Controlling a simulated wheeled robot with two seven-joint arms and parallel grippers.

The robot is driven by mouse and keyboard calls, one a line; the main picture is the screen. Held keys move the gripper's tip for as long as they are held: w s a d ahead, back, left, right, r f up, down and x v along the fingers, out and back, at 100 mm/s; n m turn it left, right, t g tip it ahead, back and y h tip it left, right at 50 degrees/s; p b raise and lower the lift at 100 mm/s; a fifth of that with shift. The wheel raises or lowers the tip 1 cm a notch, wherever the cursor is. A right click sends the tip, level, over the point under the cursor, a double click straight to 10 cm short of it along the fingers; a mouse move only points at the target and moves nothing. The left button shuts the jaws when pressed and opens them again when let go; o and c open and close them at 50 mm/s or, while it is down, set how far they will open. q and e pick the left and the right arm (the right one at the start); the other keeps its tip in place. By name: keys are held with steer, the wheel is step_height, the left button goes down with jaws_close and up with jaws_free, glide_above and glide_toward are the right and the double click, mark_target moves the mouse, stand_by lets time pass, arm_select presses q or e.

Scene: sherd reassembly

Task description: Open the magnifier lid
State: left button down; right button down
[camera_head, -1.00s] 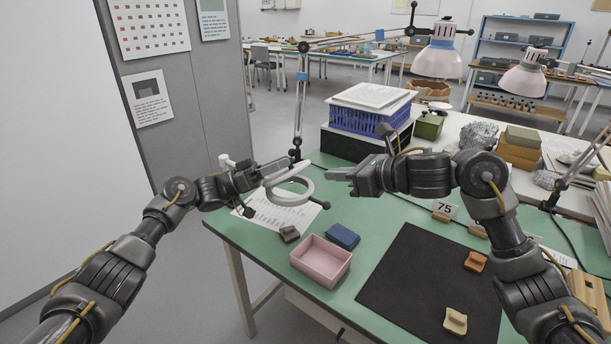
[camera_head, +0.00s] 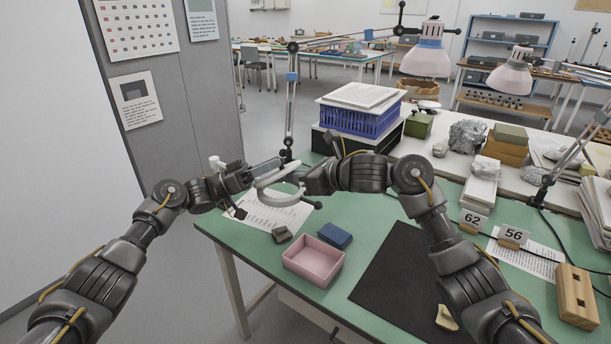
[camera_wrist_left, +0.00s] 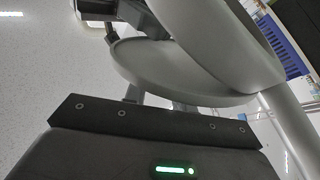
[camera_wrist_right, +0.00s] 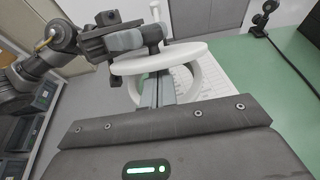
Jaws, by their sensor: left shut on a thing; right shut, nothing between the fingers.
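The white round magnifier (camera_head: 288,200) is held over the left back of the green table. Its pale lid (camera_wrist_right: 160,58) sits above the ring (camera_wrist_right: 193,85) in the right wrist view, with a gap between them at one side. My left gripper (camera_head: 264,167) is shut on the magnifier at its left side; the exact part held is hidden. The left wrist view shows two pale rounded parts (camera_wrist_left: 185,75) close up. My right gripper (camera_head: 302,177) is shut and empty, its tips close to the right side of the ring and lid. I cannot tell whether they touch.
A jointed lamp arm (camera_head: 290,100) rises behind the magnifier. A pink tray (camera_head: 313,262), a blue box (camera_head: 335,235) and a small grey block (camera_head: 282,234) lie in front. A dark mat (camera_head: 385,285) with a yellow sherd (camera_head: 446,317) is to the right. A blue crate (camera_head: 358,119) stands behind.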

arm_select(q)
steer(key=shift+f, duration=0.1)
arm_select(e)
steer(key=shift+w+a+r, duration=0.2)
steer(key=shift+a+r, duration=0.1)
steer(key=shift+r, duration=0.25)
arm_select(q)
steer(key=shift+d+f, duration=0.1)
steer(key=shift+d, duration=0.05)
arm_select(e)
steer(key=shift+w+a+r, duration=0.1)
steer(key=shift+r, duration=0.15)
arm_select(q)
steer(key=c, duration=1.2)
jaws_free()
steer(key=shift+o, duration=0.2)
